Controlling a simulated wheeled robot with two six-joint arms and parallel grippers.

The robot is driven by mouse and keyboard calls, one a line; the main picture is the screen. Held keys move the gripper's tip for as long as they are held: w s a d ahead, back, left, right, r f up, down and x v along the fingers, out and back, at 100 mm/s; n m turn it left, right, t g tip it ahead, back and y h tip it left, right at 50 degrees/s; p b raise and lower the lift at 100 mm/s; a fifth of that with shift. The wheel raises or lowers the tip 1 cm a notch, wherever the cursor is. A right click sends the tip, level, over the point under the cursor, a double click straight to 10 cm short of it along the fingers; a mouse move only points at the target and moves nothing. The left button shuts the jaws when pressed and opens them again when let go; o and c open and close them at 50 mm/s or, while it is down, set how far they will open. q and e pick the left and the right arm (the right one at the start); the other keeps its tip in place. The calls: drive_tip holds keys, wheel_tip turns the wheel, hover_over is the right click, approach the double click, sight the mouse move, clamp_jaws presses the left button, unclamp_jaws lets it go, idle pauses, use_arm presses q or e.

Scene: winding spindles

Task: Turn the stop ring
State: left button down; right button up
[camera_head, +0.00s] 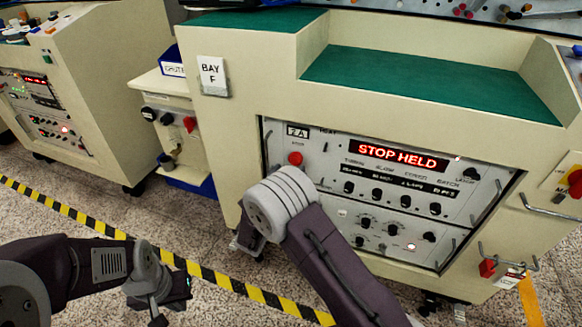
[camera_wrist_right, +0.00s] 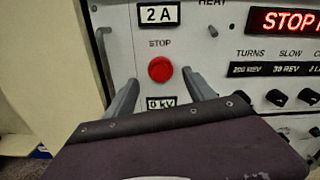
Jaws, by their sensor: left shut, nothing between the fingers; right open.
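The red round stop button (camera_head: 295,158) sits at the upper left of the panel under the label STOP. A separate ring around it cannot be made out. In the right wrist view the button (camera_wrist_right: 160,69) shows between the two grey fingers of my right gripper (camera_wrist_right: 159,78), which is open and empty. Whether the fingers touch the button cannot be told. In the head view my right arm covers the panel's lower left, and its fingers are hidden. My left gripper (camera_head: 165,302) is shut and empty at the lower left, above the floor and away from the panel.
A red lit display (camera_head: 398,156) reads STOP HELD. Several black knobs (camera_head: 376,195) lie below it. Metal handles (camera_head: 548,207) stick out at the panel's right. Another cream machine (camera_head: 95,70) stands at the left. Yellow-black tape (camera_head: 60,208) crosses the speckled floor.

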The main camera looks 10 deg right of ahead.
sight(294, 162)
drive_tip(key=b+x, duration=0.1)
drive_tip(key=x, duration=0.3)
drive_tip(key=shift+w+d+f, duration=0.15)
drive_tip(key=shift+w+d, duration=0.05)
drive_tip(key=shift+d, duration=0.05)
drive_tip(key=shift+w+d, duration=0.15)
drive_tip(key=shift+w, duration=0.15)
clamp_jaws()
